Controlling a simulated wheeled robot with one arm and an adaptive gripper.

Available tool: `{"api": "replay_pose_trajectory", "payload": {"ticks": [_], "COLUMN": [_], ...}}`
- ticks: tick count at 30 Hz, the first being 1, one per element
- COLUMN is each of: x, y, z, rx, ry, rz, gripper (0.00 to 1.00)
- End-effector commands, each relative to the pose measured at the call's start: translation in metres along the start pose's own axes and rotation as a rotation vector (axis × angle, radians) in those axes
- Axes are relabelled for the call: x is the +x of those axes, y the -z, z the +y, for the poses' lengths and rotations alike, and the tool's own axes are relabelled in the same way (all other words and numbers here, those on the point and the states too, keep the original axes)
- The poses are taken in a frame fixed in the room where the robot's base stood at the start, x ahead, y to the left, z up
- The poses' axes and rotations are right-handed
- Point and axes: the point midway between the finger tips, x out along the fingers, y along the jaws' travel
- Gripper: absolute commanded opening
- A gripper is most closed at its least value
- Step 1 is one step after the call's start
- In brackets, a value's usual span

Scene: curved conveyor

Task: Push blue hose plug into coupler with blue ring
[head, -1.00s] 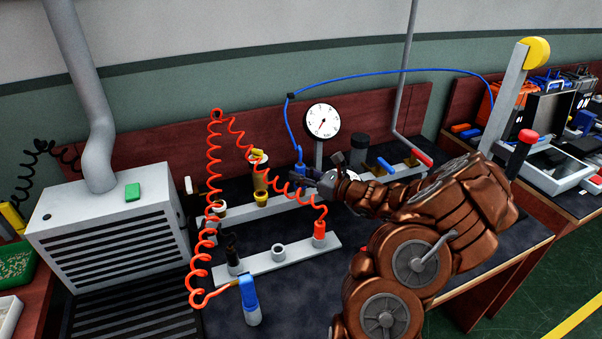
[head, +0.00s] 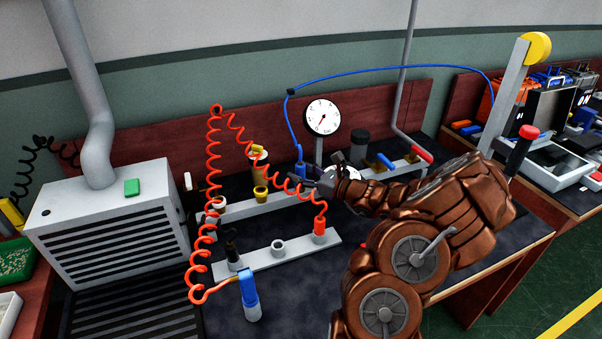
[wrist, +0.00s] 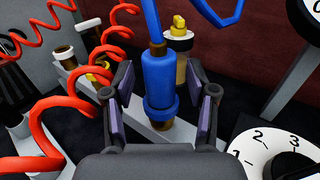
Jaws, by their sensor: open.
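The blue hose plug (wrist: 158,75) stands upright in the wrist view, with its blue hose rising from the top. It also shows in the head view (head: 301,169), left of my gripper (head: 323,178). Below the plug body is a wider blue ring (wrist: 161,112), with a brass part under it on the pale rail. The plug appears to sit in this ring; how deep cannot be told. My gripper (wrist: 166,88) is open, its dark fingers on either side of the plug, with visible gaps.
A red coiled hose (wrist: 45,115) hangs close on the left of the wrist view. A white numbered dial (wrist: 265,150) is at lower right. The round gauge (head: 322,117) stands behind. Other couplers stand along the rear rail (head: 235,209).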

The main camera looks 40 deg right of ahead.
Motion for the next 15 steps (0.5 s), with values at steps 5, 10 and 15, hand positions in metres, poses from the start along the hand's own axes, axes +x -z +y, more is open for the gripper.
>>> {"api": "replay_pose_trajectory", "payload": {"ticks": [5, 10, 15], "x": [0.0, -0.008, -0.029], "y": [0.0, 0.0, 0.0], "z": [0.0, -0.001, -0.002], "rx": [0.0, -0.001, 0.0], "ry": [0.0, 0.001, 0.004], "rz": [0.0, 0.0, 0.0], "gripper": [0.57, 0.57, 0.57]}}
